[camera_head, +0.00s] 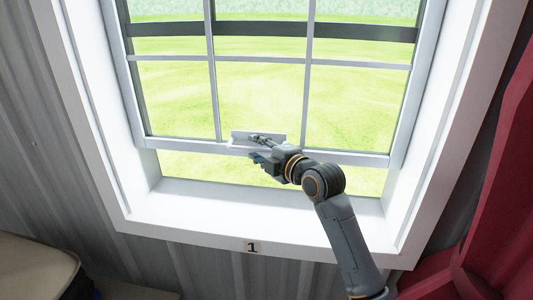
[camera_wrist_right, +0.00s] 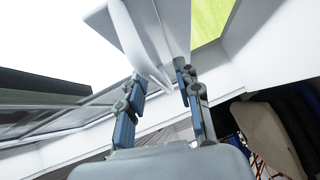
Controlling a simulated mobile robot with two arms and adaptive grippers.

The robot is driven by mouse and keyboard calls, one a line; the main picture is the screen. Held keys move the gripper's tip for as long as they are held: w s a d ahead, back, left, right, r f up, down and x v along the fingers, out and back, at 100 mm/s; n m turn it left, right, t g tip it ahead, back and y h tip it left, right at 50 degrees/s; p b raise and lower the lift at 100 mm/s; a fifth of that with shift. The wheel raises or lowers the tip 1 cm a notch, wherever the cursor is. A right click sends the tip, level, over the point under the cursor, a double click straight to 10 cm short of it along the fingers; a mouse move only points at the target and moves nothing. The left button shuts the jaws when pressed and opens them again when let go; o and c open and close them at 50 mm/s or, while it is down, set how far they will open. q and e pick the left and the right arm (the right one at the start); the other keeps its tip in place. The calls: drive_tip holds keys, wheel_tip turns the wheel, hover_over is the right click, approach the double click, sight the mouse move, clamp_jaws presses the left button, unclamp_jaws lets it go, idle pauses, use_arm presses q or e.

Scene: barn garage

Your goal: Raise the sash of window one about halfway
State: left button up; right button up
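Window one has a white frame marked with a black 1 (camera_head: 252,247). Its white sash (camera_head: 352,158) has a grid of panes and stands slightly raised, with a narrow open gap below its bottom rail. A white lift handle (camera_head: 240,136) sits at the middle of the bottom rail. My right gripper (camera_head: 257,140) is at this handle. In the right wrist view, my right gripper's two fingers (camera_wrist_right: 160,76) stand apart, with the white handle (camera_wrist_right: 147,45) extending between their tips. Whether the fingers touch it is unclear. My left gripper is out of view.
The white sill (camera_head: 200,198) below the gap is clear. A red beam (camera_head: 495,190) stands to the right. A beige-topped object (camera_head: 30,268) is at the lower left. Grey corrugated wall (camera_head: 45,130) surrounds the window.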

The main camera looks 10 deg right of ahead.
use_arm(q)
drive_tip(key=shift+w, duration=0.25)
use_arm(e)
drive_tip(key=v, duration=1.1)
drive_tip(key=shift+s, duration=0.3)
drive_tip(key=shift+d, duration=0.1)
